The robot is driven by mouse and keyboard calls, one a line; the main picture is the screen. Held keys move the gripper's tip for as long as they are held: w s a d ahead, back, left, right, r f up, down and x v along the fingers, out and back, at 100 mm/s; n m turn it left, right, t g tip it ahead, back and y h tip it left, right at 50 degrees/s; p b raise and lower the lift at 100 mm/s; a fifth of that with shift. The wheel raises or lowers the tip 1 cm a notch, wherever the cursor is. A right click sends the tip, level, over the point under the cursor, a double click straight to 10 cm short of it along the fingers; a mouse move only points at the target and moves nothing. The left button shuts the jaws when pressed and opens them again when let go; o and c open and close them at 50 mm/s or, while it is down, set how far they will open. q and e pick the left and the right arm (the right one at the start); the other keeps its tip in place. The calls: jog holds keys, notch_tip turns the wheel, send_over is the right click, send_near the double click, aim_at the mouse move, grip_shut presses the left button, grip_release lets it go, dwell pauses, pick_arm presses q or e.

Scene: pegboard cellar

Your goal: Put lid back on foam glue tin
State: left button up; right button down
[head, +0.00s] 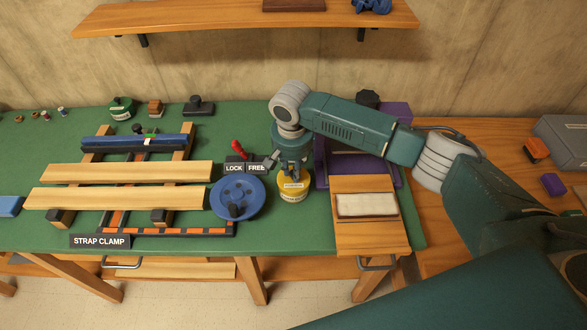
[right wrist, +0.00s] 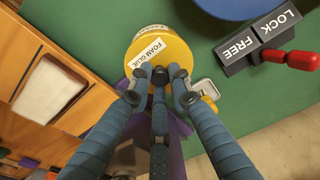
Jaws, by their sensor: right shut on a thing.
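The yellow foam glue tin (head: 294,196) stands upright on the green bench top, left of the wooden box. In the right wrist view a round yellow lid (right wrist: 180,50) with a "FOAM GLUE" label covers most of the tin. My right gripper (head: 291,174) points down at it from above. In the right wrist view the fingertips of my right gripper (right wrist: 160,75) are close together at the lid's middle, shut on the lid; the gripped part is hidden. I cannot tell whether the lid touches the tin's rim all round. My left gripper is not in view.
A blue wheel (head: 237,198) lies close left of the tin, with a LOCK/FREE block and red lever (head: 238,149) behind it. A wooden box (head: 368,236) and a purple stand (head: 392,172) are close on the right. Wooden boards (head: 125,172) fill the left.

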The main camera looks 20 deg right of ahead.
jog(key=shift+f+p, duration=0.15)
jog(key=shift+p, duration=0.85)
dwell(0.9)
dwell(0.4)
jog(key=c, duration=1.5)
grip_release()
jog(key=shift+o, duration=0.5)
jog(key=o, duration=0.4)
jog(key=shift+r+p, duration=3.55)
jog(key=shift+p, duration=0.65)
